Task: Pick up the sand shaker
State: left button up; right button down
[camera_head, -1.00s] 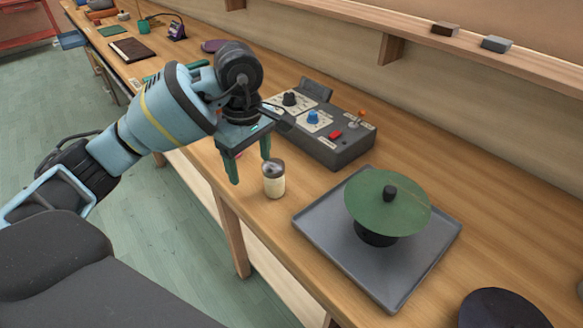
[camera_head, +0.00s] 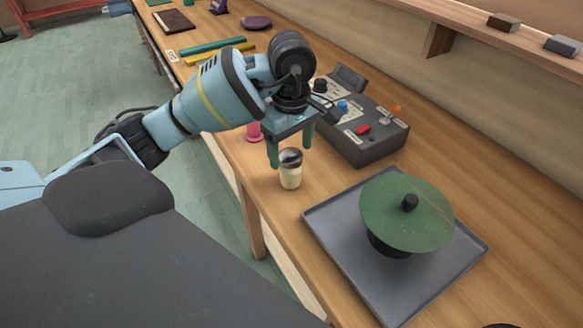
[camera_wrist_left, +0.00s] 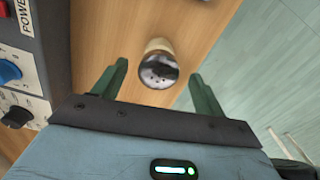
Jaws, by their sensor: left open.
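The sand shaker (camera_head: 290,172) is a small cream jar with a dark metal perforated lid. It stands upright on the wooden table near its front edge. My left gripper (camera_head: 291,150) is open with its green fingers pointing down, just behind and above the shaker. In the left wrist view the shaker (camera_wrist_left: 158,68) lies ahead of the open left gripper (camera_wrist_left: 160,78), centred between its two fingers and apart from both. My right gripper is not in view.
A grey control box (camera_head: 362,140) with knobs stands behind and right of the shaker. A grey tray (camera_head: 325,222) with a green disc (camera_head: 400,225) on a dark base lies to the right. A pink object (camera_head: 254,131) stands left of the gripper.

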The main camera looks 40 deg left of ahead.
aim_at(291, 154)
pick_arm(q)
notch_tip(291, 154, down, 4)
jog(key=shift+w+a+r, duration=0.1)
jog(key=shift+a, duration=0.05)
jog(key=shift+f, duration=0.6)
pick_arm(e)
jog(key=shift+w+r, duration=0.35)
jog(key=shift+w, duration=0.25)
pick_arm(q)
jog(key=shift+c, duration=0.3)
jog(key=c, duration=1.1)
jog(key=shift+c, duration=0.2)
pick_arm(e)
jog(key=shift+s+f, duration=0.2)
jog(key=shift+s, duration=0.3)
pick_arm(q)
jog(key=shift+r, duration=0.1)
